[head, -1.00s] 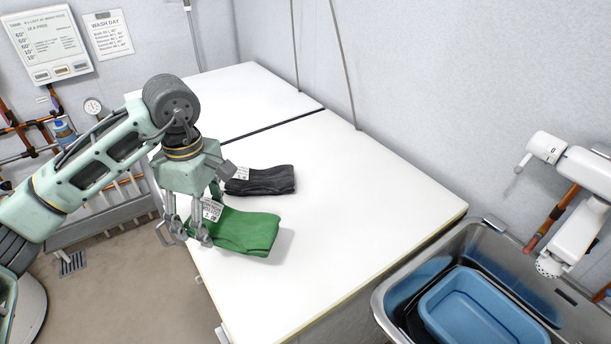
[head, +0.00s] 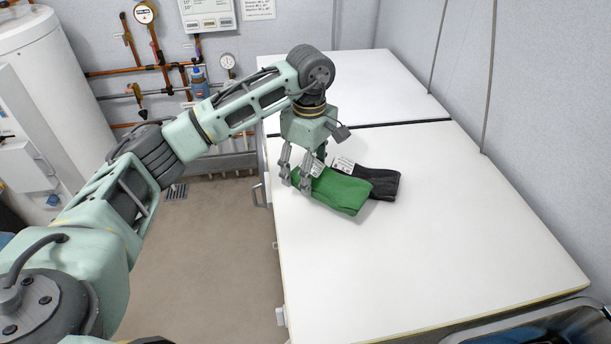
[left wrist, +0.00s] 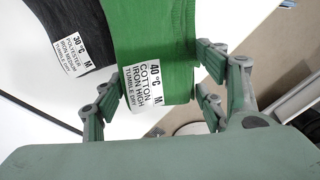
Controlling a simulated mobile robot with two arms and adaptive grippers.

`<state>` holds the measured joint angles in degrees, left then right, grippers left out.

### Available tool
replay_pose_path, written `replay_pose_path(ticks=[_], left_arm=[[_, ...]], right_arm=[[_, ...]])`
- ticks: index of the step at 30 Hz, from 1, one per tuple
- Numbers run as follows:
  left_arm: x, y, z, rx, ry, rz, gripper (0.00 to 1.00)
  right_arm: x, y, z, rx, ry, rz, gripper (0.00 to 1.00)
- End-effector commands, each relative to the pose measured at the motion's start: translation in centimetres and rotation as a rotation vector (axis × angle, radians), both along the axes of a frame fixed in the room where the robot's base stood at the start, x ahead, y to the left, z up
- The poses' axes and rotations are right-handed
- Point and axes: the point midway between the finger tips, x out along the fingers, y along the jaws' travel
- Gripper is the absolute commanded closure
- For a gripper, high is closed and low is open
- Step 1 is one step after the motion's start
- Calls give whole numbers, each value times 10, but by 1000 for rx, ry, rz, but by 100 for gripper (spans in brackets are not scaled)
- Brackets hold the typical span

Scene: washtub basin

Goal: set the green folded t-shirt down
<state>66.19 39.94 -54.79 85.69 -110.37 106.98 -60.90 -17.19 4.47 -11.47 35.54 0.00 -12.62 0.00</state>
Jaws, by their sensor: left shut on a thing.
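The green folded t-shirt (head: 342,192) is at the left side of the white worktop, in front of a black folded garment (head: 380,182). My right gripper is not in view.
The white worktop (head: 400,265) is bare in front and to the right of the garments. The black garment (left wrist: 60,30) has a 30 °C polyester label. A sink edge (head: 540,325) shows at bottom right. A water heater (head: 50,90) stands at left.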

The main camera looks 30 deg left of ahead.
Motion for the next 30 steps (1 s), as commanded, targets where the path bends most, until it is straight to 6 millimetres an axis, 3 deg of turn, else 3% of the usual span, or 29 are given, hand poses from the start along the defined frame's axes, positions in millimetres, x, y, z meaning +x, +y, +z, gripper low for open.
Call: replay_pose_path(ticks=[5,10,17,27,28,30], left_arm=[[10,17,-11,-2,-1,0,69],[11,19,-22,-2,2,-1,69],[10,19,-52,-2,1,-3,69],[11,19,-58,-1,-2,-2,69],[11,19,-56,-1,-1,-2,32],[11,19,-56,-1,-1,-2,26]], right_arm=[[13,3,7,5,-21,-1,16],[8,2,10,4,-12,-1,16],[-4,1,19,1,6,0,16],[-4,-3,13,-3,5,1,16],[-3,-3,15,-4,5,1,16],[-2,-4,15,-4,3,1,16]])
